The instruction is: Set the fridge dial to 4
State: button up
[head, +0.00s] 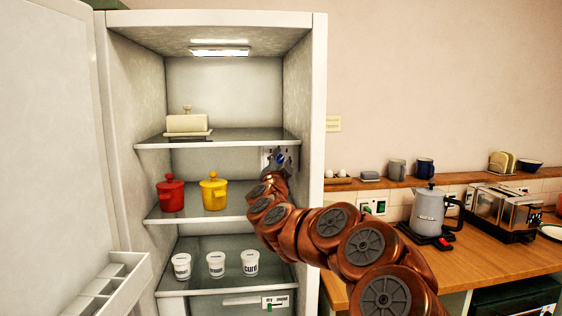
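The fridge (315,110) stands open in the head view. The dial (280,157) is a small blue knob on a pale plate (266,158) on the inner right wall, between the top and middle shelves. Marks show around it, but they are too small to read. My copper arm reaches in from the lower right and ends just below the dial. My gripper is hidden behind the arm links or too small to make out, so its fingers and any contact with the dial cannot be told.
A butter dish (187,123) stands on the top shelf. A red pot (171,193) and yellow pot (213,191) stand left of my arm. White tubs (216,264) are below. The open door (45,150) is left; a counter (480,262) with kettle (428,212) and toaster (503,211) is right.

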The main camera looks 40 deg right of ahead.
jog(key=v, duration=1.1)
jog(key=shift+s+a, duration=0.25)
jog(key=shift+a, duration=0.05)
jog(key=shift+f, duration=0.1)
dwell(0.6)
